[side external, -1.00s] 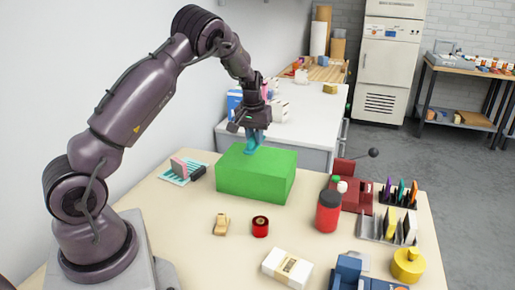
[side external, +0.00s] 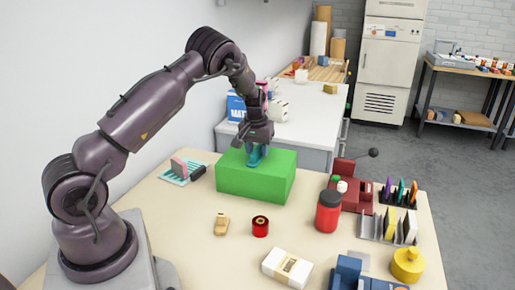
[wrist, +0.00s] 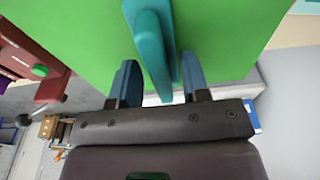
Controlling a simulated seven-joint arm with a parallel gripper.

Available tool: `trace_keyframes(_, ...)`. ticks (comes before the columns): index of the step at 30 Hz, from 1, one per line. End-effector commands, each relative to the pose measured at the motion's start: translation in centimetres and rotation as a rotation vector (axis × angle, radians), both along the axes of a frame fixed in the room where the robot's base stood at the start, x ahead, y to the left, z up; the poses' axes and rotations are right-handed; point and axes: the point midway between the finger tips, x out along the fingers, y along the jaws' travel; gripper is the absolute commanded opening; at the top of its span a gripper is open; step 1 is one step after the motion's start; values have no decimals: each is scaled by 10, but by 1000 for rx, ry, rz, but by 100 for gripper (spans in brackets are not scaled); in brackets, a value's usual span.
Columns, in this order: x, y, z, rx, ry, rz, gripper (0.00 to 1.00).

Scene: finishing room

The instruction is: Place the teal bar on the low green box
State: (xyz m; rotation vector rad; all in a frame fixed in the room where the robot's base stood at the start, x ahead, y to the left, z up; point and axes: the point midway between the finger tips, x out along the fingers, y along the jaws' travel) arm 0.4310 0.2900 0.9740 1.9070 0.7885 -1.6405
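The teal bar (side external: 255,158) is at the top face of the low green box (side external: 245,183), near its middle. In the wrist view the bar (wrist: 152,50) is long and narrow, with the green box top (wrist: 75,35) behind it. My gripper (side external: 257,150) is low over the box. Its two blue fingers (wrist: 157,82) stand on either side of the bar, with a narrow gap on each side, so it looks open. I cannot clearly see whether the bar's underside rests fully on the box.
A red jar (side external: 328,212) and a dark red device with a lever (side external: 352,193) stand right of the box. A red roll (side external: 260,227), a small tan block (side external: 221,224) and a white carton (side external: 287,268) lie in front. A pink-and-teal item (side external: 180,169) sits to the left.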

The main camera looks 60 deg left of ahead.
Motion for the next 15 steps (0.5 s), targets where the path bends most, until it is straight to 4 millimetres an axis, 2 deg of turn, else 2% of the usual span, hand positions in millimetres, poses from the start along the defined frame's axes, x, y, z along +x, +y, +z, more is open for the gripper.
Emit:
trace_keyframes(9,0,0,3,1,-1,0,42)
trace_keyframes(11,0,0,9,2,-2,0,42)
trace_keyframes(15,-2,-3,33,2,-5,1,42)
